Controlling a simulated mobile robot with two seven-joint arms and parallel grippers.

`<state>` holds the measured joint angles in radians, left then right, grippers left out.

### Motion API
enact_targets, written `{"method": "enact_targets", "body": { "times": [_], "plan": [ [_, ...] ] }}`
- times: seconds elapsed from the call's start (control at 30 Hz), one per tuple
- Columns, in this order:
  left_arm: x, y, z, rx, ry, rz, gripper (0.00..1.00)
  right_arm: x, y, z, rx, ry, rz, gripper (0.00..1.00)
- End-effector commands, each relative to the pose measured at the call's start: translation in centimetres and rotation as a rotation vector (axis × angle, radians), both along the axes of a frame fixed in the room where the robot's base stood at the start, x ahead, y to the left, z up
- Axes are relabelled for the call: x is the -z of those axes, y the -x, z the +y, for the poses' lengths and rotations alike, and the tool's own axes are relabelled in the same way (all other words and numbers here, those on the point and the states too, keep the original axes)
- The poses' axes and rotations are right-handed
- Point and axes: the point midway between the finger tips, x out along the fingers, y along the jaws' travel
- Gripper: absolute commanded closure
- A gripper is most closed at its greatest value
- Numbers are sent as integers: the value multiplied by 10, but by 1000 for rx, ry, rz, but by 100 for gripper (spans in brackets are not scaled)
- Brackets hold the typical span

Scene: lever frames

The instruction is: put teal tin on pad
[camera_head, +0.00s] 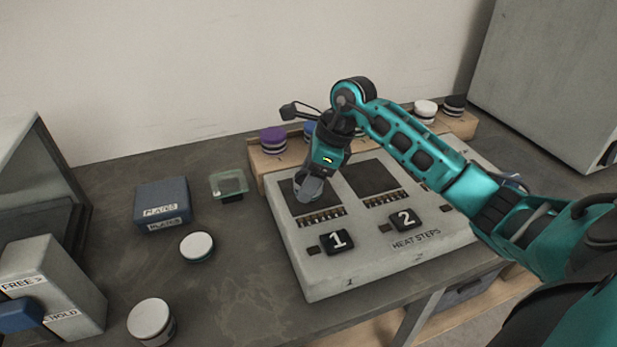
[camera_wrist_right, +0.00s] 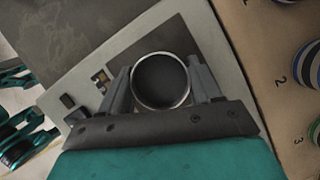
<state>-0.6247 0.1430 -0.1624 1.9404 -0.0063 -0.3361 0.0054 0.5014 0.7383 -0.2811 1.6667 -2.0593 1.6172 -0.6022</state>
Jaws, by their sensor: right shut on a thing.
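My right gripper (camera_head: 310,188) points down over the left dark square pad (camera_head: 289,194) of the grey heat-steps panel, above button 1. In the wrist view my right gripper (camera_wrist_right: 162,85) is shut on a round tin (camera_wrist_right: 160,82) with a dark top and a silver rim, one finger on each side. The tin sits over the dark pad (camera_wrist_right: 188,42). In the head view the fingers mostly hide it; a small teal-grey part shows. I cannot tell whether its base touches the pad. My left gripper is not in view.
The panel (camera_head: 408,250) has a second dark pad (camera_head: 370,177) and buttons 1 (camera_head: 337,241) and 2 (camera_head: 406,219). A wooden rack (camera_head: 262,177) with several round pieces stands behind. Left are a blue box (camera_head: 162,204), a glass dish (camera_head: 229,184) and white-topped tins (camera_head: 197,247).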

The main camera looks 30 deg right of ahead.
Motion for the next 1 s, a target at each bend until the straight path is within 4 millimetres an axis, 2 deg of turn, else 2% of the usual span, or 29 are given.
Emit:
{"method": "enact_targets", "body": {
  "times": [0.17,0.2,0.43,0.77,0.87,1.0],
  "plan": [
    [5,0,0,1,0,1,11,4,0,0,0,1,0,69],
    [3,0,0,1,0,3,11,3,0,0,0,1,0,33],
    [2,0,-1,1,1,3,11,3,0,0,0,1,1,11],
    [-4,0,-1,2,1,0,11,-3,0,0,0,-1,0,11],
    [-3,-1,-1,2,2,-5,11,-15,2,-6,2,3,-4,11],
    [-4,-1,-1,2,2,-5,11,-43,9,-15,2,5,-5,11]
  ]
}}
